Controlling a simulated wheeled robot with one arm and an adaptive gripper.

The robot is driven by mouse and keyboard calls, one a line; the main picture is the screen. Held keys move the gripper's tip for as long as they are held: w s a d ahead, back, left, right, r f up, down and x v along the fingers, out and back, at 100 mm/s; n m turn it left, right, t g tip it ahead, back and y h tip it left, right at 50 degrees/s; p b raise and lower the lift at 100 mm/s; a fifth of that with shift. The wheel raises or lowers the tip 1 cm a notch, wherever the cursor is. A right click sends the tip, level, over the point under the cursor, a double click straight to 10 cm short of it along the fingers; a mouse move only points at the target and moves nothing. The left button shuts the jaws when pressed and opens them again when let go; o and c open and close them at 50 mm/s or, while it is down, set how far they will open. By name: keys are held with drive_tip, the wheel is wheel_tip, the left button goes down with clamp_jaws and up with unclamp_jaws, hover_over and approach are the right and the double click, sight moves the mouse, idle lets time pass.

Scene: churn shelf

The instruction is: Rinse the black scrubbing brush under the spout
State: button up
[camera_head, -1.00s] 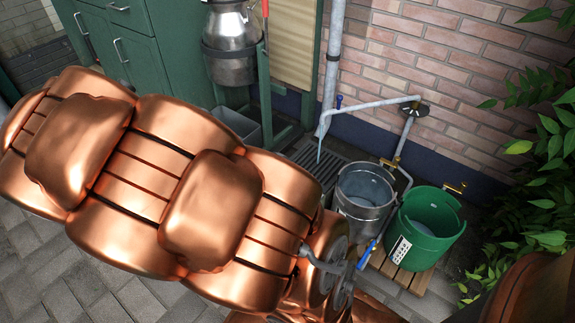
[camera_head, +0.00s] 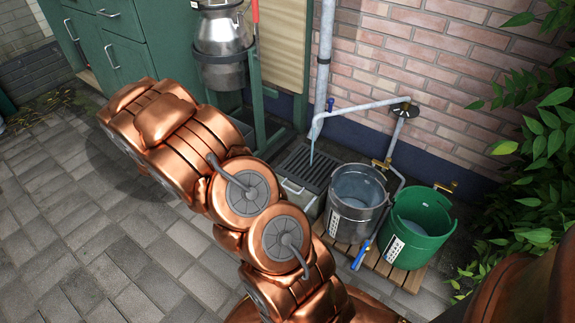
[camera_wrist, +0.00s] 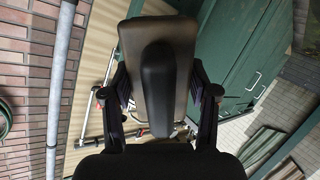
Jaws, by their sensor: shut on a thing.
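In the wrist view my gripper (camera_wrist: 162,98) is shut on the black scrubbing brush (camera_wrist: 158,88), which shows as a rounded black bar in front of a broad brownish-grey block. The brush points away from the palm, between the two fingers. In the head view my copper arm hides the gripper and the brush. The grey spout (camera_head: 316,128) bends down from a wall pipe above a dark floor grate (camera_head: 309,167). A thin pale streak hangs below its mouth; I cannot tell for sure that it is running water.
A metal bucket (camera_head: 355,206) and a green bucket (camera_head: 419,238) stand on a wooden pallet right of the grate. A blue-handled tool (camera_head: 361,255) leans there. A metal can (camera_head: 222,55) hangs by green cabinets (camera_head: 112,45). Leaves crowd the right. Paving at left is clear.

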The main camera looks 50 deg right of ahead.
drive_tip(key=s+d+f+m+g+h+p, duration=0.1)
drive_tip(key=s+d+f+m+g, duration=0.25)
drive_tip(key=s+d+f, duration=0.35)
drive_tip(key=s+d+f+m+g+h, duration=0.15)
drive_tip(key=s+d+f+g, duration=0.25)
drive_tip(key=s+d, duration=0.55)
wheel_tip(320, 180, down, 8)
drive_tip(key=s+m+b, duration=0.1)
drive_tip(key=b, duration=0.2)
drive_tip(key=d+r+b+x, duration=0.1)
drive_tip(key=r+b+x, duration=0.1)
drive_tip(key=x, duration=1.3)
drive_tip(key=shift+d+r+b, duration=0.2)
drive_tip(key=shift+r+b, duration=0.05)
drive_tip(key=shift+b, duration=0.65)
drive_tip(key=shift+w, duration=0.1)
idle(0.5)
drive_tip(key=f+p+v, duration=0.2)
drive_tip(key=p+v, duration=0.2)
drive_tip(key=v, duration=1)
drive_tip(key=shift+a+p, duration=0.35)
drive_tip(key=shift+p, duration=0.05)
